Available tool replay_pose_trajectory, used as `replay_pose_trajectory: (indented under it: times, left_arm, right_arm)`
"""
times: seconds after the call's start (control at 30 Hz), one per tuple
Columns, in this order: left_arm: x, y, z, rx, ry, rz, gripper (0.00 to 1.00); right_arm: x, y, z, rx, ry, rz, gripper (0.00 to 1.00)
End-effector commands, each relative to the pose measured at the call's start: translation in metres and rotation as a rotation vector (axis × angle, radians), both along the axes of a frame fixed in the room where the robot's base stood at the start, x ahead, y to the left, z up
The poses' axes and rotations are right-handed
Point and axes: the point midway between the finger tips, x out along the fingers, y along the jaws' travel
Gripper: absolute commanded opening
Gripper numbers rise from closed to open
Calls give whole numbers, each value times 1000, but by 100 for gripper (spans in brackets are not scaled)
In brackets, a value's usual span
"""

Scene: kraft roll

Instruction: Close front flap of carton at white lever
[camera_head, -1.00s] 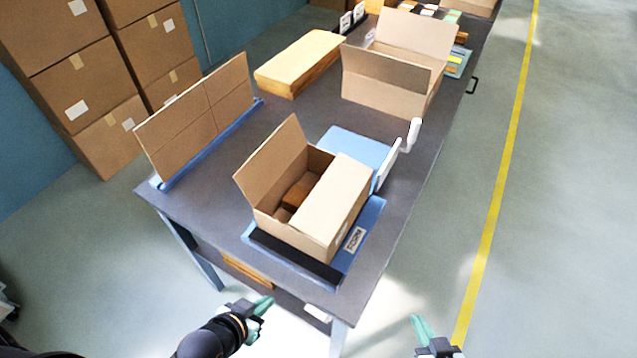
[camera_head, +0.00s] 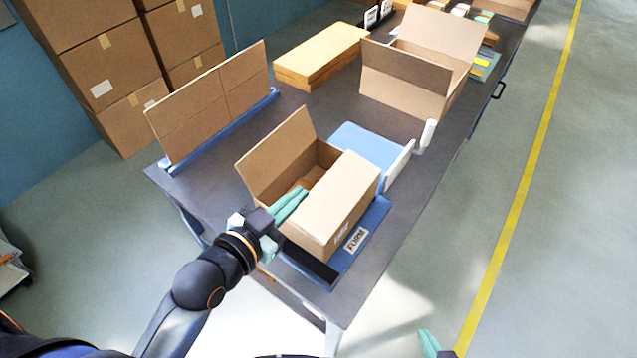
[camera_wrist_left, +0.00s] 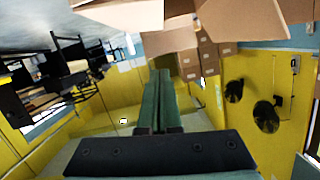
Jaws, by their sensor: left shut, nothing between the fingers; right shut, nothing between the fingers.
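The carton (camera_head: 309,236) sits on the blue form plate (camera_head: 366,231) at the near end of the table. One long flap (camera_head: 277,152) stands up at its left; the flap on its right side (camera_head: 342,189) lies folded over the top. The inside shows between them. The white lever (camera_head: 398,161) stands upright beyond the carton's right corner. My left gripper (camera_head: 291,204) is shut and empty at the carton's near side, its green fingers over the opening; its fingers also show in the left wrist view (camera_wrist_left: 160,103). My right gripper (camera_head: 428,342) is shut, low at the bottom edge, away from the table.
A flat cardboard panel (camera_head: 210,108) stands in a blue rack on the left. A wooden block (camera_head: 318,56) and a second open carton (camera_head: 403,84) stand farther back. Stacked boxes (camera_head: 122,85) are beyond the table's left side. The floor right of the table is clear.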

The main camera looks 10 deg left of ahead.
Motion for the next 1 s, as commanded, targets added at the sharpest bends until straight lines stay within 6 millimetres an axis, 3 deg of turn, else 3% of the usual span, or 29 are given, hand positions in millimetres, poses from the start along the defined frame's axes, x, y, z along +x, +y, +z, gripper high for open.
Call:
replay_pose_trajectory:
  times: [0.5,0.7,1.0]
  left_arm:
    - [87,-30,-22,-1,3,-1,0]
    - [84,-24,-54,1,6,-1,0]
    - [85,-22,-62,0,4,0,0]
  right_arm:
    - [0,0,7,-1,0,1,0]
    - [0,0,3,-1,-1,1,0]
    - [0,0,3,-1,-1,1,0]
